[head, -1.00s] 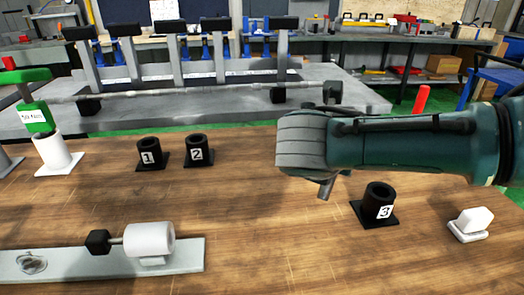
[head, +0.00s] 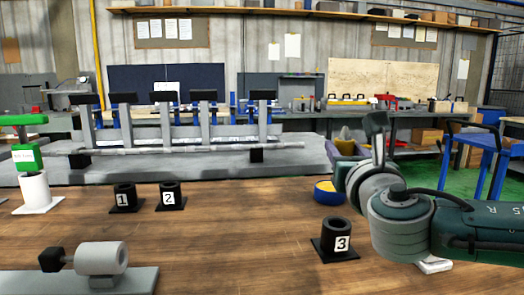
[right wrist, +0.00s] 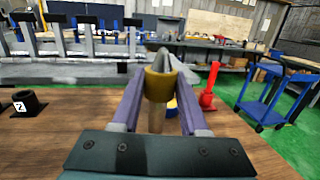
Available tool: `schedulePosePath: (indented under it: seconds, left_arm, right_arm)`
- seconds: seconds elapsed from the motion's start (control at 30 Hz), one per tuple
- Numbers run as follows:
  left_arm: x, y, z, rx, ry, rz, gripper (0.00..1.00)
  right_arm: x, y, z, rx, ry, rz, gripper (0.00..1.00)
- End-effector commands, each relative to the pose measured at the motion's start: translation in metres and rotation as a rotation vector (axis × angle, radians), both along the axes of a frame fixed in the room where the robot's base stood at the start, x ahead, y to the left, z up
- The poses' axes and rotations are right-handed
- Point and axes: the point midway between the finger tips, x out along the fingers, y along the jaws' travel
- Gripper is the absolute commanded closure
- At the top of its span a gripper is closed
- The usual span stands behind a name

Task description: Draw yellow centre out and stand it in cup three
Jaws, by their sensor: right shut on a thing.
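In the right wrist view, my right gripper (right wrist: 160,92) has its two purple fingers shut on the yellow centre (right wrist: 158,84). The centre has a yellow collar, a grey tip pointing up and away, and a tan-looking lower part between the fingers. In the head view my right arm comes in from the right; its links make the fingers and the held piece hard to make out. Cup three (head: 335,242), a black socket on a square base, stands upright just left of my right wrist; its mouth looks empty. My left gripper is not in view.
Black cups one (head: 125,199) and two (head: 171,197) stand further left. A white holder (head: 36,190) with a green-topped piece is at far left. A grey plate (head: 140,281) bears a white cylinder in front. The middle tabletop is clear.

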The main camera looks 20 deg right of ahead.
Motion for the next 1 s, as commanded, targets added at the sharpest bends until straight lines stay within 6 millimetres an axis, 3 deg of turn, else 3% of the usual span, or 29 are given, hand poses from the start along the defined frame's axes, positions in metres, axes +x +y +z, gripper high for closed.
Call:
schedulePosePath:
  seconds: [0.13, 0.7, 1.0]
  left_arm:
    - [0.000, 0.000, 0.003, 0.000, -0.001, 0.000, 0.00]
    - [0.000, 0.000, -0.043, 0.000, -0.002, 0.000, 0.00]
    - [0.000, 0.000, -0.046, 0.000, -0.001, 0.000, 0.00]
  right_arm:
    - [-0.001, 0.000, 0.000, -0.001, 0.000, -0.010, 1.00]
    - [-0.001, 0.000, -0.053, -0.001, -0.002, -0.010, 1.00]
    - [-0.001, 0.000, -0.057, -0.001, -0.003, -0.010, 1.00]
